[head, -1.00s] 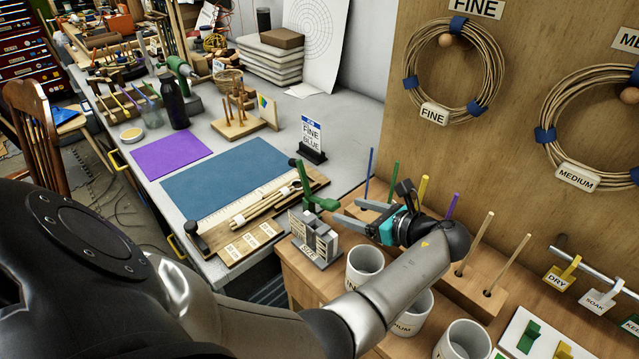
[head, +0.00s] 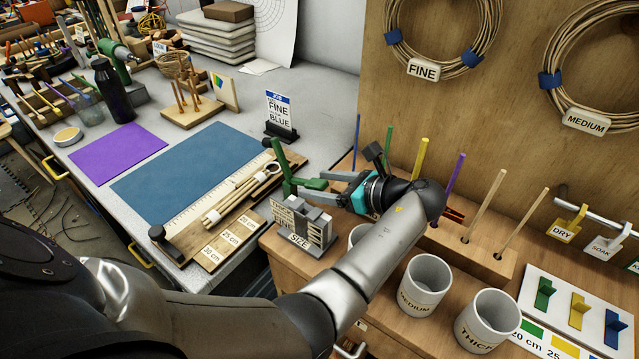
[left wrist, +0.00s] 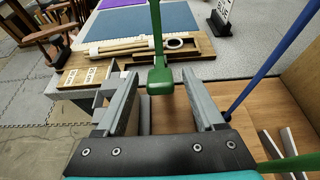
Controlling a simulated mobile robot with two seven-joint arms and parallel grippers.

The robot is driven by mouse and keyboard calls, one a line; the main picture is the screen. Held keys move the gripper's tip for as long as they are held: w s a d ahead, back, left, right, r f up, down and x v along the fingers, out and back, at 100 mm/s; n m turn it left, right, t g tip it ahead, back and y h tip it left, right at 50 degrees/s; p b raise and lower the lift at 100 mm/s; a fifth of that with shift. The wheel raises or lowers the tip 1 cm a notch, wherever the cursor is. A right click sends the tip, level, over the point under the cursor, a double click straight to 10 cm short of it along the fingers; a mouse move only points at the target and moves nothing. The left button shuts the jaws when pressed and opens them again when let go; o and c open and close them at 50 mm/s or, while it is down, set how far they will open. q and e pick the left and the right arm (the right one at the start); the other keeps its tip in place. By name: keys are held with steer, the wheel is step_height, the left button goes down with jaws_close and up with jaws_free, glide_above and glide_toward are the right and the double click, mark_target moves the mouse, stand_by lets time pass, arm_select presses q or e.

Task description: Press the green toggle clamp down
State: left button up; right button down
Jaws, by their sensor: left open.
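The green toggle clamp (head: 283,172) stands at the near right end of the wooden cutting board, with its handle pointing up. In the left wrist view its green handle and blunt end (left wrist: 159,78) show straight ahead. My left gripper (head: 328,186) is open, its fingers pointing left toward the clamp. In the left wrist view the green end lies between the two fingertips (left wrist: 158,90) in the picture. I cannot tell whether they touch. My right gripper is not in view.
A grey size block (head: 302,227) stands just below the gripper. A job sign (head: 279,112) stands behind the clamp. Coloured rods (head: 455,174) rise in a rack behind my wrist. White cups (head: 424,285) stand to the right. The blue mat (head: 185,172) is bare.

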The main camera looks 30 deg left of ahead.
arm_select(q)
steer(key=shift+c, duration=0.3)
jaws_close()
stand_by(1.0)
